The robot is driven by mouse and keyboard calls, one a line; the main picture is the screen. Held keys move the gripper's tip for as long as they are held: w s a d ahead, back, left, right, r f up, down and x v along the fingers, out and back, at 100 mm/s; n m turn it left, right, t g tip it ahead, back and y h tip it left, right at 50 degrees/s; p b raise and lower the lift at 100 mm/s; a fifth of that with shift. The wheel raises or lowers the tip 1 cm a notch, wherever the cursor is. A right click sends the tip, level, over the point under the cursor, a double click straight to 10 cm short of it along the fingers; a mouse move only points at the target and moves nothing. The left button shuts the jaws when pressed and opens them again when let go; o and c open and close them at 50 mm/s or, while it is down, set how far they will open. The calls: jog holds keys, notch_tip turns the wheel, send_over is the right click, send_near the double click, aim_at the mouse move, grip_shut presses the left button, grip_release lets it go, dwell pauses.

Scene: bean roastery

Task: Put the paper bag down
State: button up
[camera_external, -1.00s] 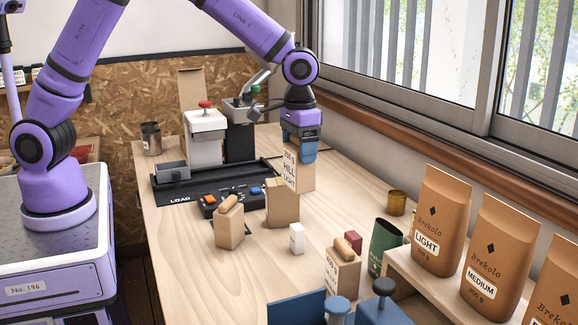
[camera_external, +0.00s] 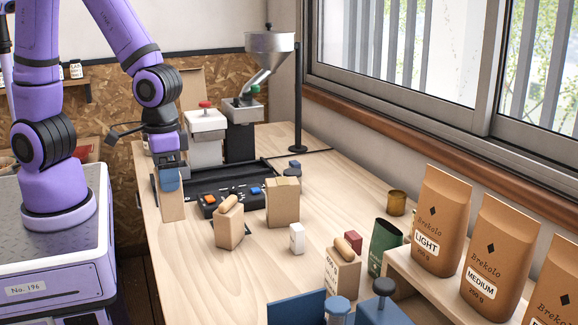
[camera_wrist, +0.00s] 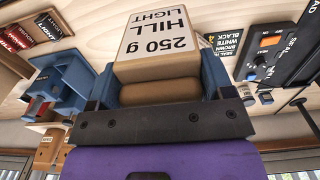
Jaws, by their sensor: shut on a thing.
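The paper bag (camera_external: 173,207) is brown and upright, near the left edge of the table, left of the black control box. My gripper (camera_external: 169,183) is above it with blue fingers shut on its top. In the wrist view, the bag (camera_wrist: 160,68) sits between the blue fingers of my gripper (camera_wrist: 160,90), its white label reading "250 g HILL LIGHT" upside down. I cannot tell whether its bottom touches the table or hangs just above it.
The black control box (camera_external: 228,200) with orange and blue buttons is right of the bag. Other small bags (camera_external: 229,226) (camera_external: 283,203) stand further right. The hopper machine (camera_external: 268,45) is behind. The front left of the wooden table (camera_external: 190,270) is clear.

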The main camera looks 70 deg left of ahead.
aim_at(174, 215)
jog(key=f, duration=0.9)
jog(key=shift+w+d+f, duration=0.1)
jog(key=shift+w+f, duration=0.1)
jog(key=shift+f, duration=0.1)
jog(key=shift+w+d+f, duration=0.85)
jog(key=shift+w+d, duration=0.45)
jog(key=shift+w, duration=1)
jog(key=shift+w+d+f, duration=0.85)
jog(key=shift+w+d, duration=0.5)
jog(key=shift+w, duration=0.9)
jog(key=shift+w+d+f, duration=0.85)
jog(key=shift+w+d, duration=0.45)
jog(key=shift+w, duration=1)
jog(key=shift+f, duration=0.15)
jog(key=o, duration=1.1)
